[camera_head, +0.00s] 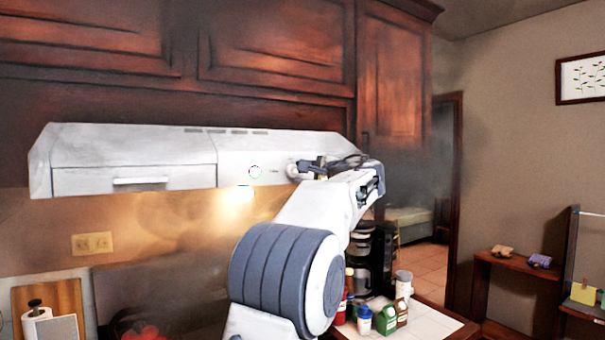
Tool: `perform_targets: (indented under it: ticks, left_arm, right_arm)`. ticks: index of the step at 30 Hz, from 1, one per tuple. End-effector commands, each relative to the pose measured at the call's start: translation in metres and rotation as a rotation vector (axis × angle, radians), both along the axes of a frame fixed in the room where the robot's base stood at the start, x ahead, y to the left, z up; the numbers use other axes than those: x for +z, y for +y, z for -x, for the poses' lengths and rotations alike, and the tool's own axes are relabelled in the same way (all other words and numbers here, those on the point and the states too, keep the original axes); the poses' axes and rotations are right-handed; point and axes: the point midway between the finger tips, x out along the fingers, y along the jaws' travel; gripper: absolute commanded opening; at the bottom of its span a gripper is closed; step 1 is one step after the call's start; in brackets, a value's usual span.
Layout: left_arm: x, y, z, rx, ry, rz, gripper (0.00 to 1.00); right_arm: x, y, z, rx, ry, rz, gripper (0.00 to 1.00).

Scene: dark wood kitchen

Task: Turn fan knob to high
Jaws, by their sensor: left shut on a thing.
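The white range hood (130,148) hangs under the dark wood cabinets. The fan knob (292,170) is a small light round knob at the right part of the hood's front face. My left gripper (307,167) is at the knob and shut on it, with its arm rising from the bottom middle of the picture. The gripper and wrist cover part of the knob, and its pointer setting cannot be read. A small round ringed mark (255,172) shows on the hood face left of the knob. My right gripper is not in view.
Cabinets (275,45) stand directly above the hood. Below and right, a black coffee maker (369,262) and several bottles (387,316) stand on the counter. A paper towel roll (50,328) is at the lower left. A doorway opens at the right.

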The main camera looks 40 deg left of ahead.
Motion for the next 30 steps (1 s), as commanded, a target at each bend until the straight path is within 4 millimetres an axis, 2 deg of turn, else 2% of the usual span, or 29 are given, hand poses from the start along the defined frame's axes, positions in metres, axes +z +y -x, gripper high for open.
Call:
perform_targets:
  ticks: [4,5,6,7,19,23,30]
  left_arm:
    - [0.0,-0.001,-0.001,-0.003,0.0,0.001,0.0]
    - [0.0,-0.001,-0.001,-0.003,0.0,0.001,0.42]
    - [0.0,-0.001,-0.001,-0.002,0.0,0.0,0.57]
    - [0.0,-0.001,-0.001,-0.002,0.0,0.0,0.67]
    - [-0.001,-0.005,0.002,-0.001,-0.002,0.001,0.67]
    - [-0.003,-0.023,0.009,-0.004,-0.003,0.0,0.67]
    - [-0.004,-0.068,0.027,-0.005,-0.003,0.001,0.67]
  right_arm:
    - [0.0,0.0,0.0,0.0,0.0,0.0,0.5]
    - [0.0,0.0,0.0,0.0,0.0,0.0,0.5]
    - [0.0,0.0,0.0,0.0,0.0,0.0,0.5]
    - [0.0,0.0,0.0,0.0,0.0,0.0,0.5]
    - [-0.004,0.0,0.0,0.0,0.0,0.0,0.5]
    - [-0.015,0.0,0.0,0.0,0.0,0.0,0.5]
    - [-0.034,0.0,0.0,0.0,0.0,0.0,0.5]
